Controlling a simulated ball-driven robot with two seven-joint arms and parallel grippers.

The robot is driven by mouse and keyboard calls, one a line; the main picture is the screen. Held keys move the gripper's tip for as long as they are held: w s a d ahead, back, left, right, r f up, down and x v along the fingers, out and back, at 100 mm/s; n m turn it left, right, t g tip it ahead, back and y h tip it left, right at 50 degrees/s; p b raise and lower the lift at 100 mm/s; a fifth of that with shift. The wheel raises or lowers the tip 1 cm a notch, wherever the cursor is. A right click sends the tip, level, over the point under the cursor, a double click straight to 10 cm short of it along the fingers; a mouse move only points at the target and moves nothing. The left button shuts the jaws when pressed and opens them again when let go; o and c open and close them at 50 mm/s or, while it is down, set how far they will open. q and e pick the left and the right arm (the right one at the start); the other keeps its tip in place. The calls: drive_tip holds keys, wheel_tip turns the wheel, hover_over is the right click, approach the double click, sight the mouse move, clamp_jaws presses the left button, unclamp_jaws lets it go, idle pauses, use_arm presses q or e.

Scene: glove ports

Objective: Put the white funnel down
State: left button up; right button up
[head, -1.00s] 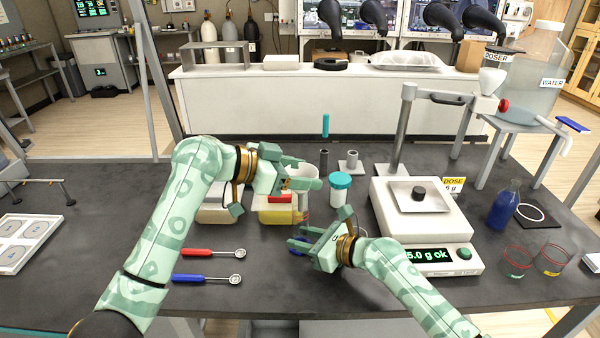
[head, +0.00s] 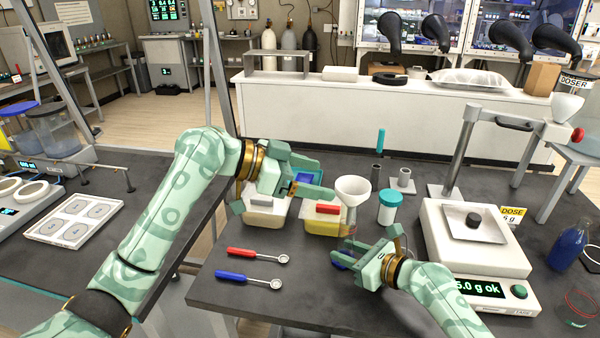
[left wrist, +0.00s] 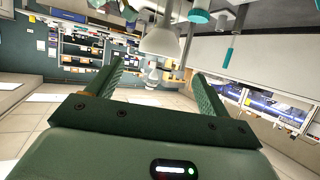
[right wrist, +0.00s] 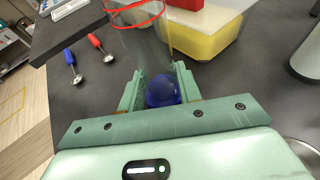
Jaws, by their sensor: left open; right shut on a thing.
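The white funnel (head: 352,190) is upright, wide mouth up, in front of the yellow container. It also shows in the left wrist view (left wrist: 160,42), inverted, beyond my fingertips. Its stem points down toward a clear red-rimmed glass (right wrist: 135,18); whether it rests in that glass or elsewhere I cannot tell. My left gripper (head: 318,186) is open and empty, just left of the funnel and apart from it.
A teal-capped bottle (head: 388,207) stands close right of the funnel. The yellow container (head: 322,224) is close behind it. A balance (head: 475,265) stands to the right. A red spoon (head: 255,255) and a blue spoon (head: 250,279) lie left, with bare table around them.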

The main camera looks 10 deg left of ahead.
use_arm(q)
drive_tip(key=v, duration=0.3)
drive_tip(key=shift+r, duration=0.1)
use_arm(e)
drive_tip(key=o, duration=0.8)
drive_tip(key=shift+o, duration=0.2)
drive_tip(key=shift+d, duration=0.15)
